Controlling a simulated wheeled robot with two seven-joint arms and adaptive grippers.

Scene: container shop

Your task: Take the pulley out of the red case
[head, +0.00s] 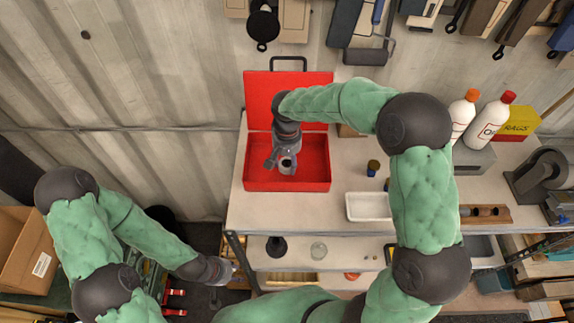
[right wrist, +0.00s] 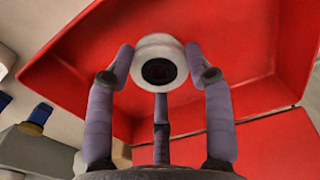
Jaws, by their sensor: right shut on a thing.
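The red case (head: 321,161) stands open on the workbench, its lid (head: 258,95) raised at the back. The pulley (head: 287,166) is a small pale grey round piece with a dark hole in its middle. In the right wrist view the pulley (right wrist: 142,48) sits between the fingertips. My right gripper (head: 282,159) is shut on it, over the case's tray. I cannot tell whether the pulley touches the case floor. My left gripper (head: 226,271) is low at the left, away from the case; its fingers are too small to read.
A white tray (head: 367,207) stands right of the case, with small dark bottles (head: 373,167) behind it. White bottles (head: 489,124) and a yellow box (head: 518,122) stand further right. Tools hang on the wall above. The bench (head: 290,212) in front of the case is clear.

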